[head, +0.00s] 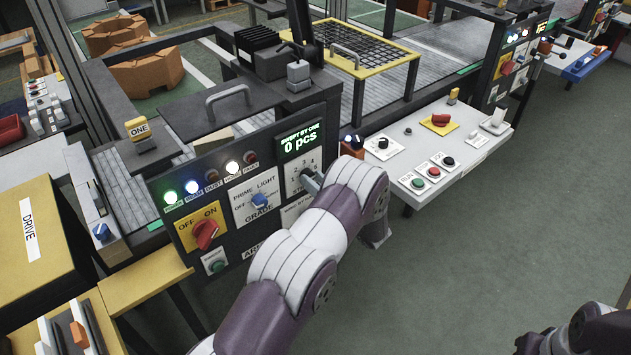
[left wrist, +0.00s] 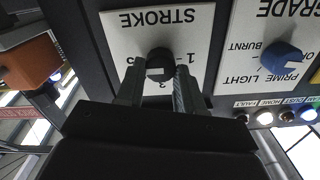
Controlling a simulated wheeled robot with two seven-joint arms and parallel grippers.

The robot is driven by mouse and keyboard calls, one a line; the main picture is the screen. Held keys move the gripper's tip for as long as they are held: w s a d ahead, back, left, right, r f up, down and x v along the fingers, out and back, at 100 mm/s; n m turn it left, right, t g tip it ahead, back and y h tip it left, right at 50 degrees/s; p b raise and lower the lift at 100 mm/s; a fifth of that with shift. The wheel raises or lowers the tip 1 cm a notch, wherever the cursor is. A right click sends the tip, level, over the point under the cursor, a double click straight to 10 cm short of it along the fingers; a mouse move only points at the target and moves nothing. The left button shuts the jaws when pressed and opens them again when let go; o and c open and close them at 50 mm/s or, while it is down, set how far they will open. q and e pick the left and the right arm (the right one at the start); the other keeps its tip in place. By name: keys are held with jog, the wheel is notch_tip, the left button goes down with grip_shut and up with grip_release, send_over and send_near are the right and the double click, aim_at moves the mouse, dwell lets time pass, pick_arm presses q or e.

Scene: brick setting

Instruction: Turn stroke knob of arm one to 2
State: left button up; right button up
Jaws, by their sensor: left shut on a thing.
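The stroke knob (left wrist: 160,65) is a small black knob on a white STROKE plate (left wrist: 150,22), which appears upside down in the left wrist view. My left gripper (left wrist: 158,85) is shut on this knob, with one finger on each side. The fingers hide some of the numbers, and I cannot tell which one the knob points at. In the head view the white stroke plate (head: 296,166) is on the dark arm one panel, under the green display. My left gripper (head: 312,182) reaches it there, partly hidden by my arm. My right gripper (head: 535,341) shows only as a dark part at the bottom right.
Close to the stroke plate is the blue grade knob (head: 259,200). The red OFF/ON switch (head: 206,234) is further left, below a row of lamps. A display (head: 300,142) reads 0 pcs. A white console (head: 430,150) with buttons stands right of my left arm.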

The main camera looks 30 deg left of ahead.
pick_arm(q)
jog(key=n+b, duration=0.2)
jog(key=n, duration=0.1)
jog(key=shift+f+b, duration=0.2)
jog(key=shift+b, duration=0.15)
jog(key=shift+s+f+n+b, duration=0.1)
jog(key=shift+n+b, duration=5.85)
jog(key=shift+b, duration=1.65)
jog(key=shift+s+f+n+b, duration=0.1)
jog(key=shift+n+b, duration=5.85)
jog(key=shift+b, duration=1.6)
jog(key=o, duration=1.1)
jog(key=shift+r, duration=0.15)
jog(key=shift+c, duration=0.2)
